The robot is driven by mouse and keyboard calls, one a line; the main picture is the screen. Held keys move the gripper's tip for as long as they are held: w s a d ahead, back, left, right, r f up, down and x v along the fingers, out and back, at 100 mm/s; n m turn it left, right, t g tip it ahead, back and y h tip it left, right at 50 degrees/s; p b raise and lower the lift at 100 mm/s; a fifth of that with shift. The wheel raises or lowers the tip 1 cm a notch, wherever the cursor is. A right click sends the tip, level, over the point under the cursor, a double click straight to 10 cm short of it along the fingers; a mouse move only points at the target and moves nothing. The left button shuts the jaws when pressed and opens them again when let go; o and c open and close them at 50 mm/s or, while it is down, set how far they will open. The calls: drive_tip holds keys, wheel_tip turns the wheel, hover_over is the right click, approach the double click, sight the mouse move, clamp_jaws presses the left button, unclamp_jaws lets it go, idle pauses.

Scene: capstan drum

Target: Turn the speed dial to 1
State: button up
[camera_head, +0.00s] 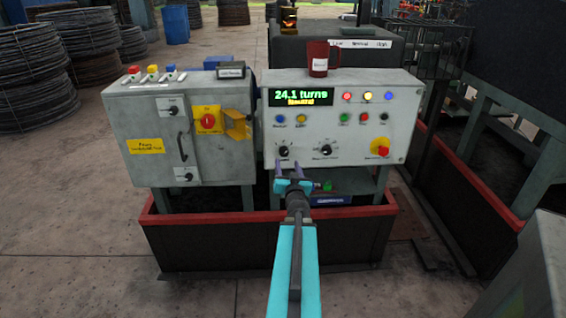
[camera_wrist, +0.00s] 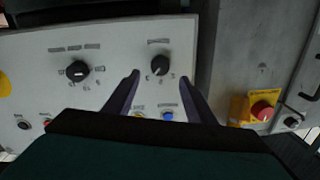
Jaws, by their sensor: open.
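Two black dials sit on the light grey control panel (camera_head: 390,115). The left dial (camera_head: 283,151) and the right dial (camera_head: 326,150) have labels too small to read, so I cannot tell for certain which is the speed dial. In the wrist view the panel appears inverted. There the left dial (camera_wrist: 160,65) lies just beyond and between my fingertips, its pointer toward the lower left. The other dial (camera_wrist: 76,71) is off to the left. My gripper (camera_head: 289,166) is open and empty in front of the left dial, just below it in the head view (camera_wrist: 163,76).
A green display (camera_head: 300,96) reads 24.1 turns. Coloured buttons and a red emergency stop (camera_head: 382,151) share the panel. A grey cabinet (camera_head: 150,115) with a red rotary switch (camera_head: 208,121) stands left. A red mug (camera_head: 319,58) stands on top. A red-rimmed trough (camera_head: 230,217) lies below.

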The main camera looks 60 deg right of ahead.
sight(285, 153)
drive_tip(key=shift+b+x, duration=0.95)
drive_tip(key=shift+b, duration=1.5)
drive_tip(key=shift+x, duration=2.7)
